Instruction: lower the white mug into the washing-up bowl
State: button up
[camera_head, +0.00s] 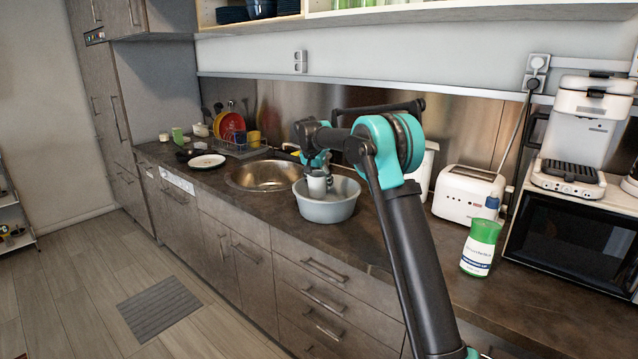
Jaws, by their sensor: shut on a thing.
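The washing-up bowl (327,212) is round and pale grey and stands on the dark counter, just right of the sink. The white mug (316,185) shows over the left part of the bowl's opening. My gripper (318,168) is shut on the mug from above. The mug looks upright. Its lower part overlaps the bowl's inside in this view, and I cannot tell whether it touches the bowl. My gripper's fingers are small and partly hidden by the wrist.
The round metal sink (262,175) is left of the bowl. A dish rack (240,146) with coloured plates and a white plate (206,161) are farther left. A green-capped bottle (480,247), a white toaster (466,194) and a microwave (570,235) stand to the right.

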jog(key=o, duration=1.5)
